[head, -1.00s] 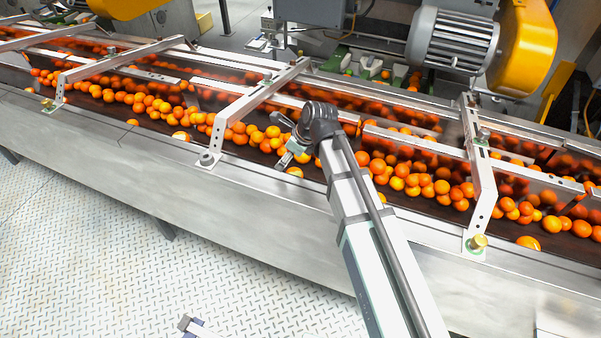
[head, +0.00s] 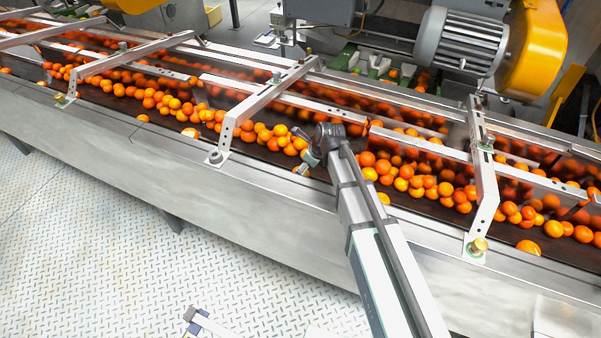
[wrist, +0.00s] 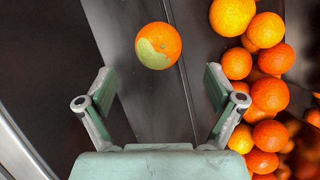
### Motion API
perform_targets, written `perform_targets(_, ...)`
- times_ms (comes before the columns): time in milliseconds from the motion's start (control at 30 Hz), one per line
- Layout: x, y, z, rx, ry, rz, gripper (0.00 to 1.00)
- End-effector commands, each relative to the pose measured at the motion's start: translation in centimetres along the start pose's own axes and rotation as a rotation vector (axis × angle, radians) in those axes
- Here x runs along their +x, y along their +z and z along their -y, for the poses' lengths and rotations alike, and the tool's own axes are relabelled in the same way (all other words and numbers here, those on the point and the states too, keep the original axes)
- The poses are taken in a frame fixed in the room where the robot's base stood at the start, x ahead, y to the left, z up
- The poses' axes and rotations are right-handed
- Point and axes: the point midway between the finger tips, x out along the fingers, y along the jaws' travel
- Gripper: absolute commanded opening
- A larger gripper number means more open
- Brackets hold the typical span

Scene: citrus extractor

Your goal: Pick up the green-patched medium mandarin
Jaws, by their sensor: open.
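The green-patched mandarin (wrist: 158,46) lies alone on the dark belt in the wrist view, orange with a pale green patch on its lower left side. My gripper (wrist: 159,87) is open and empty, with one finger on each side of the picture. The mandarin is beyond the fingertips, roughly centred between them, and nothing touches it. In the head view my gripper (head: 306,155) is small, low over the belt's near side. A bit of orange fruit shows just below it there; I cannot tell whether it is the patched one.
Several plain oranges (wrist: 268,95) lie in a row close to the right finger. In the head view the fruit pile (head: 270,135) runs along the conveyor. A metal cross bracket (head: 262,103) stands left of my gripper and another (head: 484,180) right. Bare belt lies left of the mandarin.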

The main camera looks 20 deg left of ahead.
Motion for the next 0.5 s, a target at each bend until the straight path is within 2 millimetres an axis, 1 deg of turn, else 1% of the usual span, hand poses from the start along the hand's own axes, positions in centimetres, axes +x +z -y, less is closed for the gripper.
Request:
perform_targets(100,0.9,0.1,0.0,0.0,0.0,0.0,0.93)
perform_targets(367,1.8,0.2,0.0,-0.001,0.0,0.0,0.93)
perform_targets(500,3.2,0.4,-0.1,-0.001,0.002,-0.001,0.93)
